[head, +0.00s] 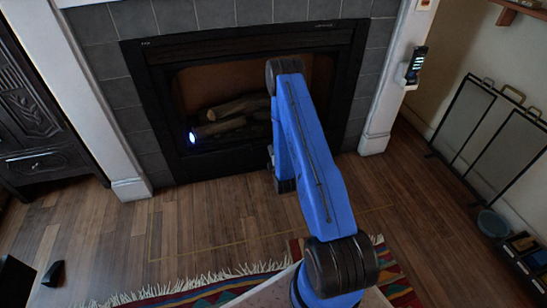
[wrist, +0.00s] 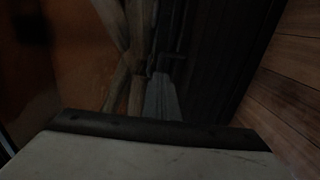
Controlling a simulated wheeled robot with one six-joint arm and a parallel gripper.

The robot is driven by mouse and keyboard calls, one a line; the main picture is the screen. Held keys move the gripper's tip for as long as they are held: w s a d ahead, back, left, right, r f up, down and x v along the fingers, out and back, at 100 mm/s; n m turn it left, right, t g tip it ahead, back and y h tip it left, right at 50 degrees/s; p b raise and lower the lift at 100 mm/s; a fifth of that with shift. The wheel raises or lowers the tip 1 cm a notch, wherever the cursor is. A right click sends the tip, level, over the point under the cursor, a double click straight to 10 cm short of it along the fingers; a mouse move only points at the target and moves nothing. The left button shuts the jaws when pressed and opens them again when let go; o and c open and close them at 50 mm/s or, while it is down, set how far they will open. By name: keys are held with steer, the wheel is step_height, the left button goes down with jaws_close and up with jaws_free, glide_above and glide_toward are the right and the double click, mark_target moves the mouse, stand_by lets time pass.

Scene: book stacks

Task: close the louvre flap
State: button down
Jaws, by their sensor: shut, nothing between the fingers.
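The black fireplace surround (head: 190,160) stands against the grey tiled wall in the head view. A dark strip (head: 225,163) runs along its bottom, below the logs. I cannot make out a separate louvre flap or how far it stands open. My blue arm reaches toward the fireplace and covers the right part of the opening. My gripper (wrist: 160,135) shows as a pale block with a dark front edge low in the wrist view; it is shut and empty. It is close to the dark fireplace front, and I cannot tell whether it touches.
Logs (head: 232,115) lie in the firebox, with a bright light (head: 192,137) at their left. A striped rug (head: 215,292) lies in front on the wood floor (head: 200,220). A dark cabinet (head: 35,130) stands left; a folding screen (head: 490,125) stands right.

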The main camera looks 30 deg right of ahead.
steer(key=shift+x, duration=2)
steer(key=shift+w+d+r, duration=0.2)
steer(key=shift+w+r, duration=0.1)
steer(key=shift+w, duration=0.35)
steer(key=shift+w+d+r, duration=0.2)
steer(key=shift+w+r, duration=0.05)
steer(key=shift+w, duration=0.45)
steer(key=shift+w+r, duration=0.1)
